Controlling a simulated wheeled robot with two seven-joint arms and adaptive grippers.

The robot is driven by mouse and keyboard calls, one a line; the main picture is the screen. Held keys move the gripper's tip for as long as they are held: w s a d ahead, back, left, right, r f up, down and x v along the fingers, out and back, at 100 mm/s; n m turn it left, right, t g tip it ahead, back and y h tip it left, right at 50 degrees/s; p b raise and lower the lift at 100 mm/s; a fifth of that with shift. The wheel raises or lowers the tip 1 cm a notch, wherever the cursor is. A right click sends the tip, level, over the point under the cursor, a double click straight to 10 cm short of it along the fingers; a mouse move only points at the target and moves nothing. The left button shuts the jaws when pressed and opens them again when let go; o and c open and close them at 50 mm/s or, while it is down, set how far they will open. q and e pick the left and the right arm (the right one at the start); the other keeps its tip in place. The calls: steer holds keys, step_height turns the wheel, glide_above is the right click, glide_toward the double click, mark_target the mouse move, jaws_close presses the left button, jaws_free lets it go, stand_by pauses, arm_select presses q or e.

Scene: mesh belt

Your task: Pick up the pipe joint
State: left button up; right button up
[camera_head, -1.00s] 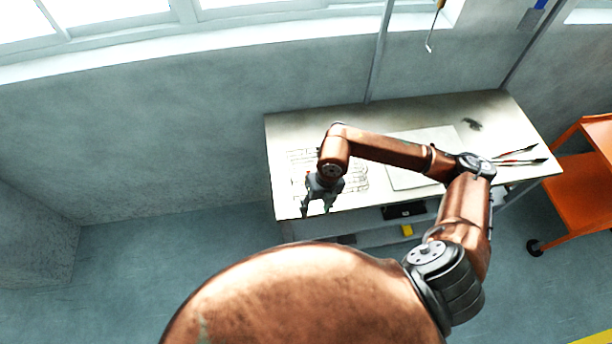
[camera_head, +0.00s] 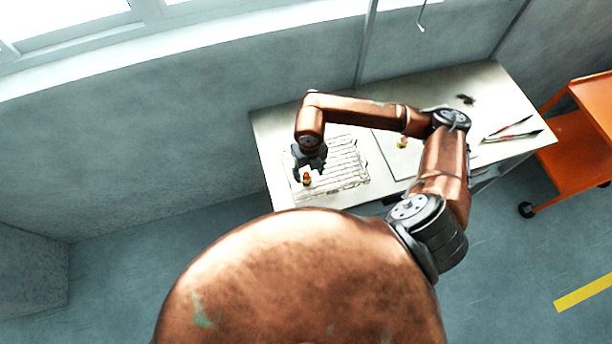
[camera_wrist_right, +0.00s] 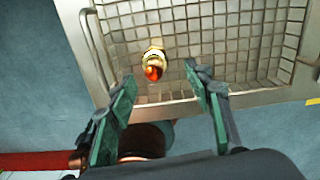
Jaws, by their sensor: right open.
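The pipe joint (camera_head: 307,179) is a small brass fitting with an orange-red end. It lies in a wire mesh basket (camera_head: 350,183) near the basket's left end. In the right wrist view the pipe joint (camera_wrist_right: 153,62) is inside the basket (camera_wrist_right: 182,110), close to the side wall nearest the gripper. My right gripper (camera_head: 303,170) is above the basket, right by the pipe joint. In the right wrist view its two green-padded fingers (camera_wrist_right: 159,79) are spread wide and empty. The joint shows between and beyond the fingertips, not gripped. My left gripper is not in view.
The basket stands on a grey workbench (camera_head: 270,128). A pale board (camera_head: 385,150) with another small brass piece (camera_head: 402,142) lies to its right, partly behind my arm. Red-handled tools (camera_head: 510,130) lie at the bench's right. An orange cart (camera_head: 570,150) stands beyond.

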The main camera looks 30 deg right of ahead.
mark_target(306, 178)
steer(key=f, duration=0.2)
steer(key=w+f+p, duration=0.1)
steer(key=shift+a+f, duration=0.25)
steer(key=shift+f, duration=0.8)
steer(key=shift+s, duration=0.1)
steer(key=c, duration=0.7)
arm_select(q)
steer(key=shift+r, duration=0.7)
arm_select(e)
jaws_close()
